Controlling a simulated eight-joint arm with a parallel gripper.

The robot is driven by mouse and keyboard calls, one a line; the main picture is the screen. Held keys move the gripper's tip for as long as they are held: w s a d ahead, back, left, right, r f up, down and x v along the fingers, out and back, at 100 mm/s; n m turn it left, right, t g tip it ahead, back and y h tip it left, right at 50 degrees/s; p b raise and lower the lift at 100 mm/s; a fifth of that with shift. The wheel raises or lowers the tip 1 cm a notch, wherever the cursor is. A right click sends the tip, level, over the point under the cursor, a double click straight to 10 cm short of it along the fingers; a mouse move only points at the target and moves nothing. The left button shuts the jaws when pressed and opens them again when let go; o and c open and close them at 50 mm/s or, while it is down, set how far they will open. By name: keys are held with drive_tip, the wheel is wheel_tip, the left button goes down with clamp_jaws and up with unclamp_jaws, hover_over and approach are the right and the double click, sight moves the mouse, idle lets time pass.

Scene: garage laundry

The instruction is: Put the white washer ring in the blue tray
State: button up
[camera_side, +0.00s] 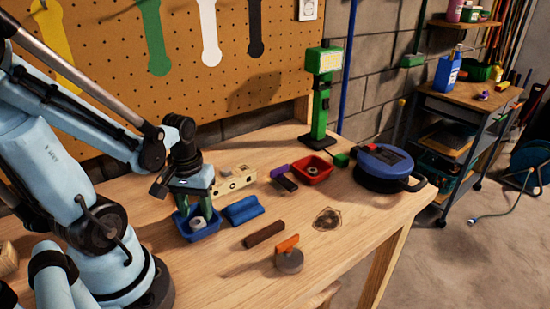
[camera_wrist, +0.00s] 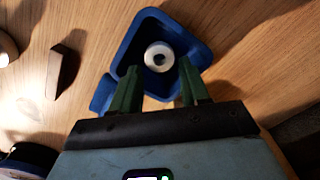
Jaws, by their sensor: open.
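The white washer ring (camera_wrist: 159,57) lies inside the blue tray (camera_wrist: 196,47), near the middle of its floor in the wrist view. In the side view the ring (camera_side: 198,223) shows as a small white shape in the blue tray (camera_side: 207,233), partly hidden by my gripper. My gripper (camera_wrist: 158,84) is open, with its two green fingers apart at the tray's near side. It also shows in the side view (camera_side: 195,208), pointing down over the tray. The fingers do not touch the ring in the wrist view.
A blue cloth-like block (camera_side: 243,210) lies right of the tray. A dark brown bar (camera_side: 264,234) and an orange-handled round tool (camera_side: 289,258) lie nearer the front. A red tray (camera_side: 314,171), wooden block (camera_side: 235,180) and blue round pot (camera_side: 383,172) stand farther back.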

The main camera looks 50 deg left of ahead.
drive_tip(key=shift+r, duration=4.8)
drive_tip(key=w+d+r+m+t, duration=0.1)
drive_tip(key=w+d+m+t, duration=0.6)
drive_tip(key=w+d+m, duration=0.2)
drive_tip(key=shift+w+d, duration=0.7)
drive_tip(key=shift+w, duration=0.15)
